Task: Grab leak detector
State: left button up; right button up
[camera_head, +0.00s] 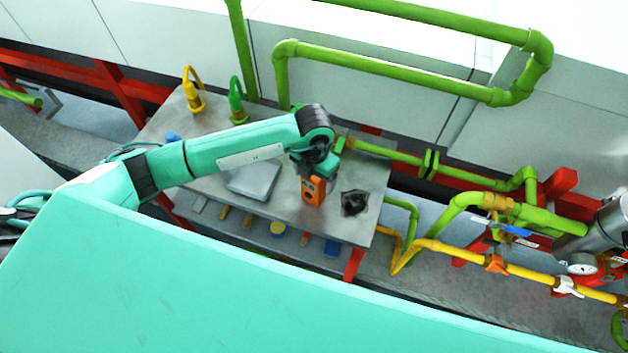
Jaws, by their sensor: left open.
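An orange box-shaped device with dark round marks, which looks like the leak detector (313,192), stands on the grey metal table (376,170) near its front edge. My left gripper (316,170) is directly over the device's upper end, pointing down, and is open. The wrist and gripper hide the device's top, so I cannot tell whether the fingers touch it. My right gripper is out of view.
A grey case (253,181) lies left of the device, and a crumpled black thing (354,202) lies right of it. Yellow (194,98) and green (237,105) hooked items stand at the back left. Green pipes (390,78) run behind; yellow pipe (450,249) runs right.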

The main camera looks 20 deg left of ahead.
pick_arm(q)
jog(key=c, duration=1.3)
jog(key=shift+o, duration=0.2)
jog(key=shift+w+r, duration=0.1)
